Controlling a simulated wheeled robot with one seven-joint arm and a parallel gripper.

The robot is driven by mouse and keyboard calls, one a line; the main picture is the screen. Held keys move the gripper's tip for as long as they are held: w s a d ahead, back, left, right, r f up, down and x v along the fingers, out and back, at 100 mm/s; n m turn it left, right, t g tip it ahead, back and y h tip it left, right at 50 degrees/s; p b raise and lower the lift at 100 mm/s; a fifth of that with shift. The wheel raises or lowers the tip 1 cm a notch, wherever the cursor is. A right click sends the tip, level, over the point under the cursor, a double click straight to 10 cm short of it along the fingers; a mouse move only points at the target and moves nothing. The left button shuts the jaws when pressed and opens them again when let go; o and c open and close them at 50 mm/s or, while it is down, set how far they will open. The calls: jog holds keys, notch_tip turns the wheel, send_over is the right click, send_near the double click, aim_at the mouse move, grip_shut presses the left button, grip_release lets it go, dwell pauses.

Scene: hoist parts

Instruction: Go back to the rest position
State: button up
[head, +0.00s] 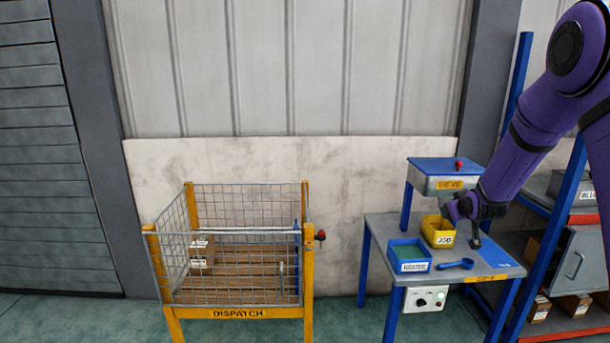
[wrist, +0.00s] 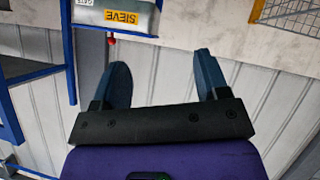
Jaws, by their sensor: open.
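My gripper (wrist: 165,78) is open in the wrist view, with its two dark blue-grey fingers spread apart and nothing between them. In the head view my gripper (head: 470,214) hangs over the right part of the small grey workbench (head: 376,226), beside the yellow JOB bin (head: 438,231). My purple arm comes down to it from the upper right. Its fingers are small and partly hidden in that view, so I cannot tell whether they touch anything.
The sieve box (head: 438,184) stands behind the JOB bin; it also shows in the wrist view (wrist: 120,18). A blue bin (head: 409,256) and a blue scoop (head: 455,265) lie in front. A yellow DISPATCH cage (head: 238,313) holds cartons at left. Shelving (head: 587,219) stands at right.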

jog(key=s+a+r+m+g, duration=0.15)
jog(key=s+a+r, duration=0.25)
jog(key=s+r, duration=0.55)
jog(key=s+a+r+g, duration=0.2)
jog(key=s+a+r, duration=0.3)
jog(key=s+r, duration=0.5)
jog(key=s+a+g+y, duration=0.1)
jog(key=s+a, duration=0.1)
jog(key=s, duration=1.2)
jog(key=s+a+g+y, duration=0.1)
jog(key=s+a+g, duration=0.1)
jog(key=s, duration=1.2)
jog(key=shift+a+r+m, duration=0.2)
jog(key=shift+a+m, duration=0.25)
jog(key=shift+a, duration=0.25)
